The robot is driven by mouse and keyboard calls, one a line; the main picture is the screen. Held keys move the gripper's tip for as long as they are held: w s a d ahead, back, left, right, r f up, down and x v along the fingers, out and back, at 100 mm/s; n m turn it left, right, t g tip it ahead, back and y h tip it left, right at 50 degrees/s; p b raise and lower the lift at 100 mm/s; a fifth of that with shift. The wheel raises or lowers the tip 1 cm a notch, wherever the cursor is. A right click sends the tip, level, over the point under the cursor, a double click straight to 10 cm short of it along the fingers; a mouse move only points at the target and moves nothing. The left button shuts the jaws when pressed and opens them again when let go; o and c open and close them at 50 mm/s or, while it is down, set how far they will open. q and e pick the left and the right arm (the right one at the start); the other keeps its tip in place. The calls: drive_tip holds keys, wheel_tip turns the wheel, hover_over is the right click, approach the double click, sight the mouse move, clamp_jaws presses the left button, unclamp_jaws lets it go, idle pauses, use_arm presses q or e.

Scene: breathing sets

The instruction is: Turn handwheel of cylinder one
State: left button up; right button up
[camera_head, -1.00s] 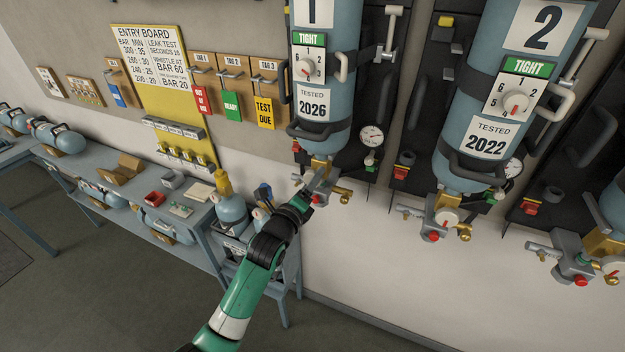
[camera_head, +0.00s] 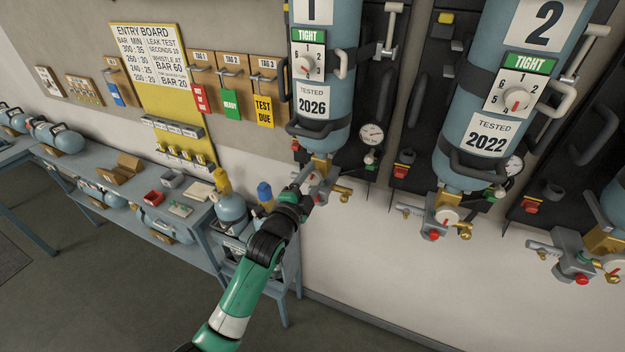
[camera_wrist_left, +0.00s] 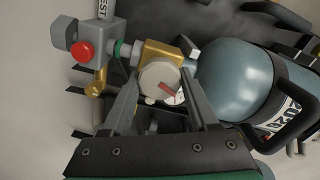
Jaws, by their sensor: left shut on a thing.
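Cylinder one (camera_head: 330,100) is blue and hangs at the top middle, with a "TIGHT" dial and a "TESTED 2026" label. Its brass valve (camera_head: 320,165) is at its lower end. The handwheel (camera_wrist_left: 160,82), pale and round with a red mark, shows in the left wrist view. My left gripper (camera_wrist_left: 160,100) has a finger on each side of the handwheel and is shut on it. In the head view my left gripper (camera_head: 308,192) is at the valve and hides the handwheel. My right gripper is not in view.
A grey block with a red knob (camera_wrist_left: 81,51) sits beside the valve. Cylinder two (camera_head: 485,100) hangs to the right with its own valve. A gauge (camera_head: 371,134) is right of cylinder one. A blue bench (camera_head: 190,235) stands left, below the entry board (camera_head: 150,60).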

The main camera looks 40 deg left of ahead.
use_arm(q)
drive_tip(key=n, duration=0.4)
drive_tip(key=shift+n+b, duration=0.35)
drive_tip(key=shift+n, duration=0.05)
drive_tip(key=n+b, duration=0.1)
drive_tip(key=n, duration=0.4)
drive_tip(key=shift+a+r, duration=0.1)
drive_tip(key=n+b, duration=0.1)
drive_tip(key=n, duration=0.4)
drive_tip(key=shift+n, duration=0.4)
drive_tip(key=n+b, duration=0.1)
drive_tip(key=n, duration=0.3)
drive_tip(key=shift+s+a+n, duration=0.1)
drive_tip(key=shift+a+n, duration=0.05)
drive_tip(key=shift+n, duration=0.15)
drive_tip(key=n+b, duration=0.1)
drive_tip(key=n, duration=0.4)
drive_tip(key=shift+n, duration=0.3)
drive_tip(key=n+b, duration=0.1)
drive_tip(key=n, duration=0.3)
drive_tip(key=shift+n, duration=0.3)
drive_tip(key=n+b, duration=0.1)
drive_tip(key=n, duration=0.4)
drive_tip(key=shift+f, duration=0.2)
drive_tip(key=n, duration=0.5)
drive_tip(key=shift+n, duration=0.3)
